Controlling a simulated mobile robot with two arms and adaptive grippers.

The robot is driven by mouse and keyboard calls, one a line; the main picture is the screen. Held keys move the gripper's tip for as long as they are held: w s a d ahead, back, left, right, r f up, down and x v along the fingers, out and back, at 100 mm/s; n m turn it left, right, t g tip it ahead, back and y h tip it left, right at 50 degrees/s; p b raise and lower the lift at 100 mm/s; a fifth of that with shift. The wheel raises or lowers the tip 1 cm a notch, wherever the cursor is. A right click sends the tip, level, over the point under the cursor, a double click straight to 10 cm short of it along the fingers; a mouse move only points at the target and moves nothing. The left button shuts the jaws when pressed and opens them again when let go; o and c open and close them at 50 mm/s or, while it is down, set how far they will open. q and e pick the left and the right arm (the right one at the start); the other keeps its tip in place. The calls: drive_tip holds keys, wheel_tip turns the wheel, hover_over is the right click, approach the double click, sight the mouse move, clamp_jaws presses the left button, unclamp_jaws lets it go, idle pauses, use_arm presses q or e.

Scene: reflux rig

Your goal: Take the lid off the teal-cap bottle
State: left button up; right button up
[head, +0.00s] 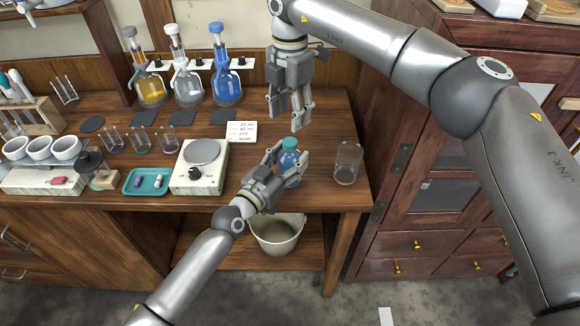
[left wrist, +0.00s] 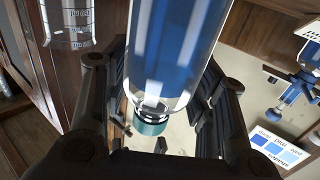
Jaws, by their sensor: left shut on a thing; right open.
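The teal-cap bottle (head: 291,161) is upright near the front edge of the bench, with blue contents. Its teal lid (head: 289,144) is on top. In the left wrist view the bottle (left wrist: 180,50) looks upside down, with the lid (left wrist: 148,127) low in the picture. My left gripper (head: 288,159) is shut on the bottle's body from the front left, below the lid. Whether the bottle's base touches the bench is hidden. My right gripper (head: 289,116) is open and empty, pointing down, a little above the lid and apart from it.
A balance (head: 200,166) and a teal tray (head: 147,181) are to the left. A label card (head: 241,131) lies behind. Flasks (head: 227,85) stand at the back. A bucket (head: 277,236) is below the bench edge.

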sight(290, 142)
use_arm(q)
clamp_jaws()
use_arm(e)
drive_tip(key=m, duration=0.8)
drive_tip(key=shift+m, duration=0.4)
drive_tip(key=shift+f, duration=4.05)
